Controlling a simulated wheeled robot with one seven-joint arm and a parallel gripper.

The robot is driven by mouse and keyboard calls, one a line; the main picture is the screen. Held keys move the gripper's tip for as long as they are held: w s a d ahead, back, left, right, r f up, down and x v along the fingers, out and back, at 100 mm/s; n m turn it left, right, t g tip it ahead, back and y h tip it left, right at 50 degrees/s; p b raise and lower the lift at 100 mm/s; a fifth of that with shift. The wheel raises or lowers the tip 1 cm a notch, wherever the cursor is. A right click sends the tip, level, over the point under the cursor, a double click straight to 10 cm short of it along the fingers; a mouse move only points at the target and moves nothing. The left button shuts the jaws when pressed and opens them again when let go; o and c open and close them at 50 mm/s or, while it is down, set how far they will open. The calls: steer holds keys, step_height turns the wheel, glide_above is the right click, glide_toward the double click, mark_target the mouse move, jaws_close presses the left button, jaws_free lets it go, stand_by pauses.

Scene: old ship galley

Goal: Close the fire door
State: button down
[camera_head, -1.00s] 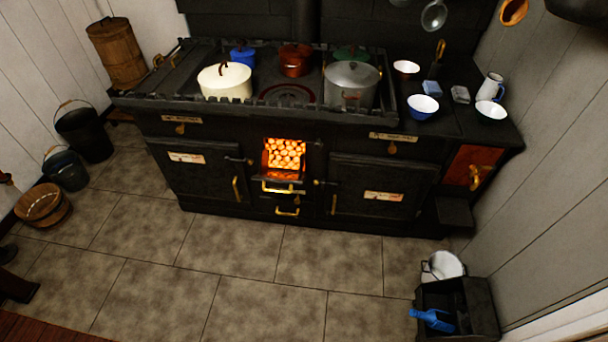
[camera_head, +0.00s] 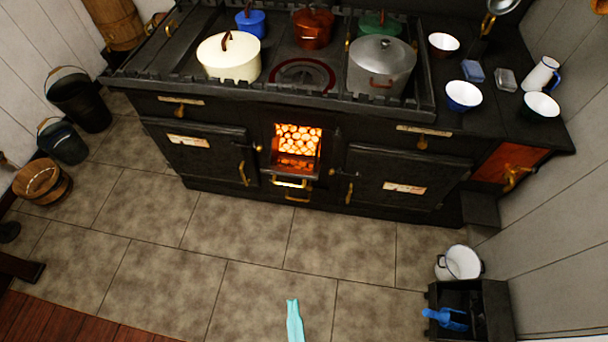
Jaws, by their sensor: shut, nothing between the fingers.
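The fire opening (camera_head: 298,139) in the middle of the black range glows with orange coals and is uncovered. The fire door (camera_head: 294,173) appears folded down and open at the bottom of the opening, with a brass handle at its front edge. A second brass handle (camera_head: 297,198) sits just below it. My gripper (camera_head: 294,304), pale cyan, shows at the bottom edge above the floor tiles. Its fingers are together and hold nothing. It is well in front of the fire door and not touching it.
Shut oven doors flank the fire, left (camera_head: 200,150) and right (camera_head: 405,185). Pots, including a cream one (camera_head: 229,62), stand on the range. A coal box (camera_head: 500,305) and white bucket (camera_head: 460,262) stand at right. Buckets line the left wall. The tiled floor between is clear.

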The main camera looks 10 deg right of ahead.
steer(key=w+a+f+n+g, duration=0.1)
steer(key=w+a+f+n, duration=0.2)
steer(key=w+f+n, duration=0.7)
steer(key=n+g+h, duration=0.2)
steer(key=n+h, duration=0.2)
steer(key=n, duration=1.8)
glide_toward(287, 185)
steer(key=shift+w+d+r, duration=0.1)
steer(key=shift+w+d, duration=0.3)
steer(key=shift+w, duration=0.55)
steer(key=shift+w+d+r, duration=0.15)
steer(key=shift+w+d, duration=0.25)
steer(key=shift+w, duration=0.55)
steer(key=shift+w+d+r, duration=0.1)
steer(key=shift+w+d, duration=0.3)
steer(key=shift+w, duration=0.55)
steer(key=shift+d, duration=0.1)
